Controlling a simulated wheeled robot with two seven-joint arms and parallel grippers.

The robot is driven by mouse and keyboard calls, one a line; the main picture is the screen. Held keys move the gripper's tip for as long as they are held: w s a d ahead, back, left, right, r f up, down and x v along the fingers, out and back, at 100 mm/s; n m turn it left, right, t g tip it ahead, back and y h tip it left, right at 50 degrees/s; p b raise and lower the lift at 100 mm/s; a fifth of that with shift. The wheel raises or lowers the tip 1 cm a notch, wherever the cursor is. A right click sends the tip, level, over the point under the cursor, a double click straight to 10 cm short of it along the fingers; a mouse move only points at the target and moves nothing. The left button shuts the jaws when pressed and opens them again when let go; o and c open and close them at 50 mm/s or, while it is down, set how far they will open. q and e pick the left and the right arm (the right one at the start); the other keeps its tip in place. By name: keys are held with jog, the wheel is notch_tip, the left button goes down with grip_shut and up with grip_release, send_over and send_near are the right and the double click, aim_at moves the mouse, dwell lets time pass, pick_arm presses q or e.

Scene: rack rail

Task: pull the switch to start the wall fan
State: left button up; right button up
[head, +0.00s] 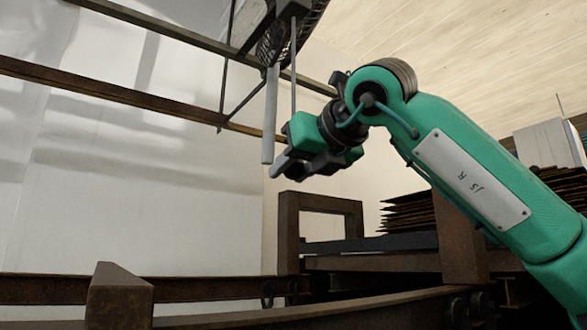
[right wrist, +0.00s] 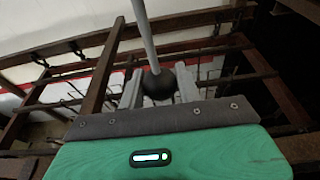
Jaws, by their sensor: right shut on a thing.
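The wall fan (head: 290,35), with a dark wire cage, is at the top of the head view, partly cut off. A thin grey pull cord (head: 293,75) hangs from it down to my right gripper (head: 291,163). In the right wrist view, the cord (right wrist: 145,35) ends in a dark ball (right wrist: 160,90). The two grey fingers of my right gripper (right wrist: 158,85) are shut on this ball, one on each side. In the head view the ball is hidden by the gripper. My left gripper is in neither view.
A thicker pale rod (head: 269,120) hangs just left of the cord, close to my right gripper. Rusty beams (head: 130,95) run along the white wall. A brown steel rack frame (head: 320,203) stands below, with stacked sheets (head: 410,215) behind it.

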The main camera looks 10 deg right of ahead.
jog(key=shift+f+b, duration=0.5)
jog(key=shift+f, duration=0.15)
jog(key=shift+r+p, duration=0.8)
jog(key=shift+r, duration=0.35)
jog(key=o, duration=1.1)
jog(key=shift+c, duration=0.2)
jog(key=shift+s+d+b, duration=0.2)
jog(key=shift+s+b, duration=0.25)
jog(key=b+v, duration=0.5)
jog(key=v, duration=0.8)
